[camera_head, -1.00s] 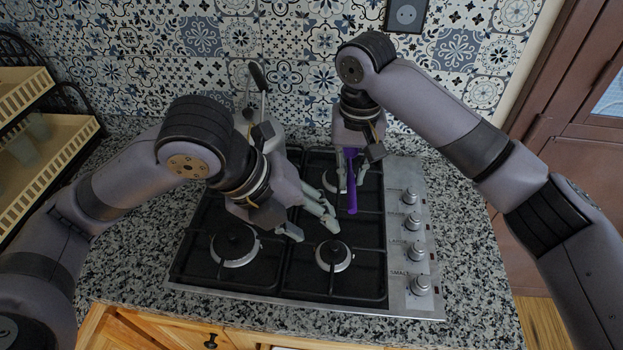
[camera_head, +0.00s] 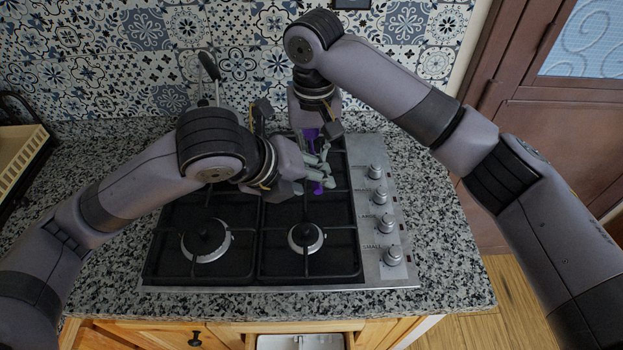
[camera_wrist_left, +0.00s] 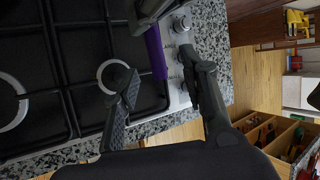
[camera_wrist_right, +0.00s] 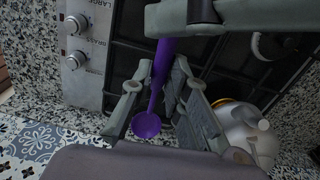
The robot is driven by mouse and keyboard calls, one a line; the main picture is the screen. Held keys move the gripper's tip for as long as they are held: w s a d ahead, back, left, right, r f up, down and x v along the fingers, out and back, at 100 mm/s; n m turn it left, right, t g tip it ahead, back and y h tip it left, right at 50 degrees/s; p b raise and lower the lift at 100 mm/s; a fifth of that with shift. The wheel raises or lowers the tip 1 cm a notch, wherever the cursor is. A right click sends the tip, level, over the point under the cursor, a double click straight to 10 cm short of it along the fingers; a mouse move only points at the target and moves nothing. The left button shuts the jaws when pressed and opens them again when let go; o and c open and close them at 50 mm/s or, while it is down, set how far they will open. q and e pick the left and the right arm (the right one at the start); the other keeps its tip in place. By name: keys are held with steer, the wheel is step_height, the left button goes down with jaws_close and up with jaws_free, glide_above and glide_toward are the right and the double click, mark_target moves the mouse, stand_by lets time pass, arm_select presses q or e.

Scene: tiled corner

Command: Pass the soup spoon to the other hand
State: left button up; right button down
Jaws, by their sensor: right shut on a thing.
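The purple soup spoon (camera_head: 317,188) hangs down from my right gripper (camera_head: 313,143) above the back right of the hob. The right wrist view shows its round bowl (camera_wrist_right: 146,125) at the fingers of that gripper, which is shut on it. Its handle reaches away from that gripper. My left gripper (camera_head: 322,173) comes in from the left, with its fingers around the lower handle. In the left wrist view the handle (camera_wrist_left: 155,55) lies between its spread fingers, which look open. My arms and fingers hide much of the spoon in the head view.
The black gas hob (camera_head: 257,255) lies below both grippers, with several knobs (camera_head: 385,224) on its right. A white rounded vessel (camera_wrist_right: 245,130) stands close by in the right wrist view. The speckled counter (camera_head: 445,275) is clear on the right. A drawer (camera_head: 300,341) stands open below.

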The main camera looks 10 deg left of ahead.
arm_select(q)
steer(key=shift+x, duration=0.9)
jaws_close()
arm_select(e)
steer(key=c, duration=1.5)
jaws_free()
steer(key=shift+o, duration=0.2)
arm_select(q)
steer(key=shift+a, duration=0.1)
